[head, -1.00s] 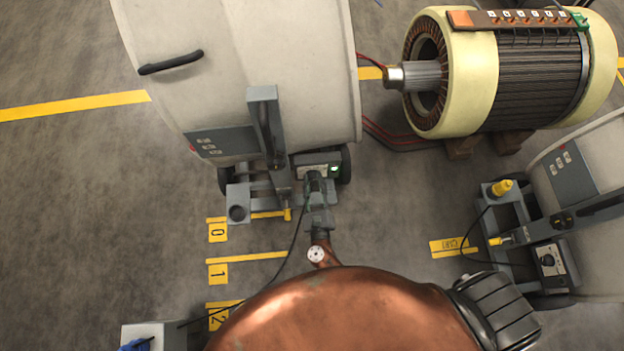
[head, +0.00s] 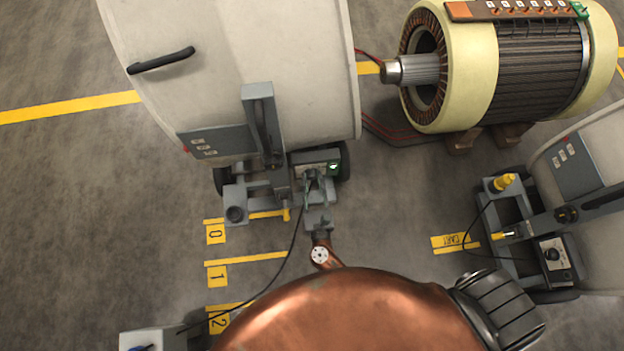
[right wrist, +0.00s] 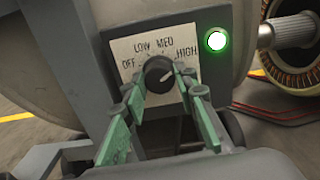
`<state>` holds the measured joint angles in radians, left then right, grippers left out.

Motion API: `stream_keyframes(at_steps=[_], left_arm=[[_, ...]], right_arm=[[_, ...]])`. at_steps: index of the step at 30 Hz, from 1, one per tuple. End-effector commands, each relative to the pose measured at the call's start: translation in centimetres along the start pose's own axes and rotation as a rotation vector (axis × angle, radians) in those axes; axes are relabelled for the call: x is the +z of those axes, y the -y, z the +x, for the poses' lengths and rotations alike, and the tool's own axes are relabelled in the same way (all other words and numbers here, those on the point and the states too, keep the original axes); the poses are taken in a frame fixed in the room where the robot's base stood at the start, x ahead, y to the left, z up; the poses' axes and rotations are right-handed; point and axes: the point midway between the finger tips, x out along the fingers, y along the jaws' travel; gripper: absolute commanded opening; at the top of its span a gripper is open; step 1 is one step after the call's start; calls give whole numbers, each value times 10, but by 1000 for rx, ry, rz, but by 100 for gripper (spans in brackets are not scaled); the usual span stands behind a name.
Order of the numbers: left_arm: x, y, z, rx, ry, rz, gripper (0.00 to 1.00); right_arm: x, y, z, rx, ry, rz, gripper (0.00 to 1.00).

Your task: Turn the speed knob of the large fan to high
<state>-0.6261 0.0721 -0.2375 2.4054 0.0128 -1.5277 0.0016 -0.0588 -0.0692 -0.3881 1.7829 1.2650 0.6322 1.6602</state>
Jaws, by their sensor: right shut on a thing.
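The large fan (head: 290,60) is a big pale drum on a grey wheeled stand at the top of the head view. Its speed box (head: 331,155) is low at the front and has a lit green lamp. In the right wrist view, the black speed knob (right wrist: 157,72) sits below the labels OFF, LOW, MED and HIGH. Its pale mark lies toward the right, on the HIGH side. My right gripper (head: 317,180) is at the box, its green fingers (right wrist: 158,90) shut on the knob from both sides. My left gripper is out of view.
A smaller fan (head: 603,205) with its own knob box (head: 554,258) stands at the right. A large motor (head: 510,75) rests on wooden blocks at the top right. A black cable (head: 283,265) crosses the floor beside my arm. Floor between the fans is clear.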

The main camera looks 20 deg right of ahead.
Motion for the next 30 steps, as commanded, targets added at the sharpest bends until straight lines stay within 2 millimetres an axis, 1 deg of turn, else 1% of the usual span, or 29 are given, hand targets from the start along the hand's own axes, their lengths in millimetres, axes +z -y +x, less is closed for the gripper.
stream_keyframes(at_steps=[3,4,11,12,19,22,26,30], left_arm=[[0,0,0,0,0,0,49],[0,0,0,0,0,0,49],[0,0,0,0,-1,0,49],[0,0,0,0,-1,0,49],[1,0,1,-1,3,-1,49],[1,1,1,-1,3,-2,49],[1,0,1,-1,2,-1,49],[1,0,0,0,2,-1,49]], right_arm=[[-1,0,-1,0,-2,3,2],[-1,0,-1,0,-2,3,27],[0,0,0,0,-1,1,43],[0,0,0,0,-1,1,44],[0,0,0,0,0,0,44],[-1,0,-5,0,-1,-1,44],[-2,0,-23,1,-4,-1,44],[-2,0,-52,1,-4,-1,44]])
